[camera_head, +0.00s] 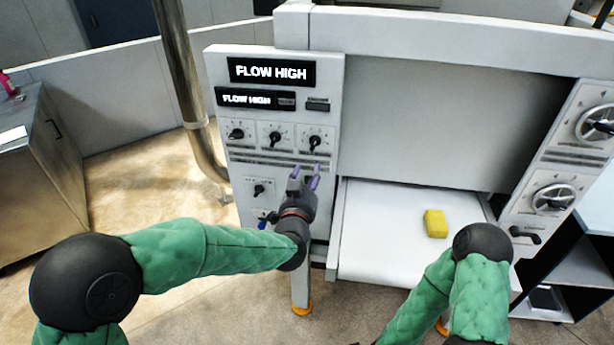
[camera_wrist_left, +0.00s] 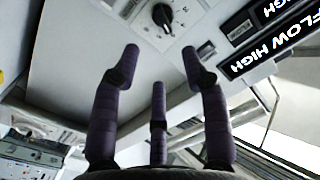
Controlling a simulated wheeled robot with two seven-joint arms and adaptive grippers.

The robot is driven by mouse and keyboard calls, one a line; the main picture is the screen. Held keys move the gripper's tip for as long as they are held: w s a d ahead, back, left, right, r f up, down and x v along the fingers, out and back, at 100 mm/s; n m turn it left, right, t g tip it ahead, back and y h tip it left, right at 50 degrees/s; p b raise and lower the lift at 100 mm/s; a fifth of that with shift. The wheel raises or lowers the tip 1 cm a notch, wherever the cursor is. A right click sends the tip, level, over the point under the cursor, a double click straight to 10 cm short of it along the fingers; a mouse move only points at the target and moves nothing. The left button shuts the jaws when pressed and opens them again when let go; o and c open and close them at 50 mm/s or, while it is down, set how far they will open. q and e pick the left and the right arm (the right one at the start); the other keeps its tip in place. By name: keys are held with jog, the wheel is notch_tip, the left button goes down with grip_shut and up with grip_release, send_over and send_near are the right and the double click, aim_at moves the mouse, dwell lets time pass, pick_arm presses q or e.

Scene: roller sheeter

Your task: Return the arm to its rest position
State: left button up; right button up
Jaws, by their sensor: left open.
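My left gripper (camera_head: 305,176) is in front of the lower part of the white control panel (camera_head: 325,100), its purple fingers pointing up toward the panel's knobs. In the left wrist view the fingers of the left gripper (camera_wrist_left: 160,58) are spread apart with nothing between them. A black knob (camera_wrist_left: 162,14) on the panel lies beyond the fingertips, apart from them. My left arm reaches across from the left side of the head view. My right arm (camera_head: 465,285) comes up from the lower right; its gripper does not show.
Dark displays reading "FLOW HIGH" (camera_head: 271,71) sit at the panel's top. A yellow block (camera_head: 435,223) lies on the machine's white tray (camera_head: 375,245). A metal pipe (camera_head: 182,80) stands left of the panel, with a cabinet (camera_head: 58,180) farther left. Floor between them is open.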

pick_arm(q)
jog(key=s+a+f+n+g+b, duration=0.1)
jog(key=s+a+f+g, duration=0.15)
jog(key=f, duration=0.85)
jog(key=s+a+f+n+g+b, duration=0.1)
jog(key=s+a+f+g, duration=0.15)
jog(key=f, duration=0.85)
jog(key=s+a+f+n+g+b, duration=0.1)
jog(key=s+f+g, duration=0.25)
jog(key=f, duration=0.75)
jog(key=s+a+f+n+g+b, duration=0.1)
jog(key=s+f+g, duration=0.3)
jog(key=s+f, duration=0.5)
jog(key=s+a+f+n+g+h+b, duration=0.1)
jog(key=s+f+n+g, duration=0.3)
jog(key=s+f, duration=0.6)
jog(key=s+g, duration=0.1)
jog(key=s, duration=0.4)
jog(key=shift+s+a+f, duration=0.15)
jog(key=shift+s+a, duration=0.1)
jog(key=shift+a, duration=0.05)
